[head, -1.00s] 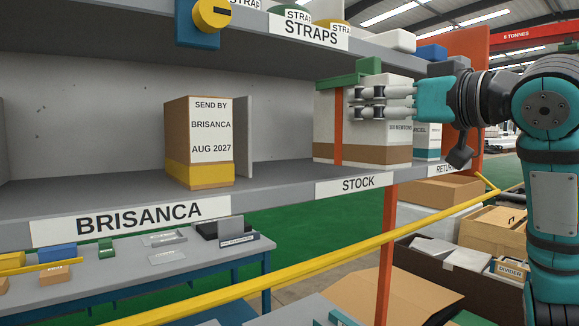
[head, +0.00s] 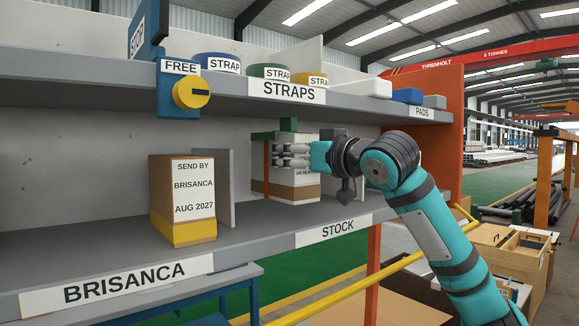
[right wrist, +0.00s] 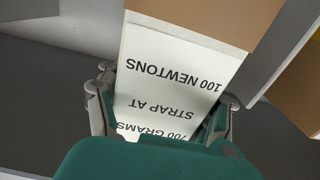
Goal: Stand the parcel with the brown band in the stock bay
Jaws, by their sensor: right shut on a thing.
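The parcel with the brown band (head: 300,193) is pale, with brown along its bottom. It stands upright in the stock bay, above the STOCK label (head: 338,228); its base looks at shelf level, but I cannot tell whether it bears on the shelf. My right gripper (head: 280,155) is shut on it from the right, with its fingers across the upper part. In the right wrist view the parcel's white printed face (right wrist: 175,80) lies between the fingers, with the brown band (right wrist: 195,22) beyond. My left gripper is not in view.
A brown parcel with a yellow band (head: 182,200) stands left of a grey divider (head: 226,187). An orange upright strip and a green piece (head: 278,134) show at the held parcel's left and top. The upper shelf (head: 330,106) hangs over the bay. A yellow rail (head: 340,297) runs below.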

